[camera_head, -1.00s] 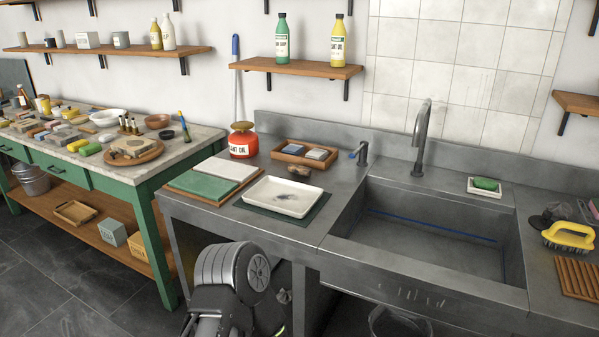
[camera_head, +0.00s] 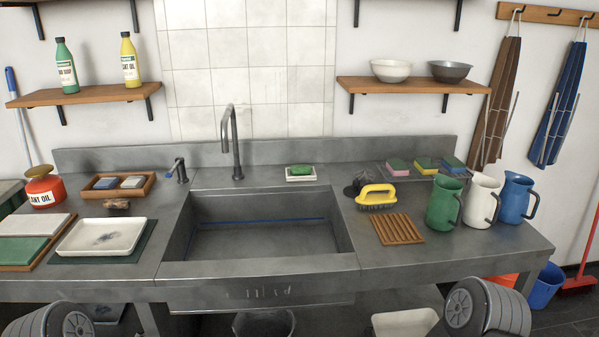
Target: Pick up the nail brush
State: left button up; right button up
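Two things here look like brushes. A small brown wooden one (camera_head: 117,204) lies on the steel counter left of the sink, behind the white tray; its details are too small to tell. A larger yellow-handled brush (camera_head: 376,196) with dark bristles rests on the counter right of the sink. I cannot tell for sure which is the nail brush. Parts of my two arms show at the bottom left and bottom right corners, below the counter. Neither gripper's fingers are in view.
The sink basin (camera_head: 265,240) lies between them. Near the wooden piece are a white tray (camera_head: 103,236), a sponge tray (camera_head: 119,185) and a red oil can (camera_head: 44,188). Near the yellow brush are a wooden rack (camera_head: 398,229), sponges (camera_head: 427,165) and a green jug (camera_head: 444,202).

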aim_at(110, 203)
jog(key=j+z, duration=0.15)
jog(key=j, duration=0.35)
jog(key=k+j+z, duration=0.15)
jog(key=j, duration=0.35)
jog(key=j+z, duration=0.15)
jog(key=j, duration=0.35)
jog(key=k+j+z, duration=0.15)
jog(key=j, duration=0.35)
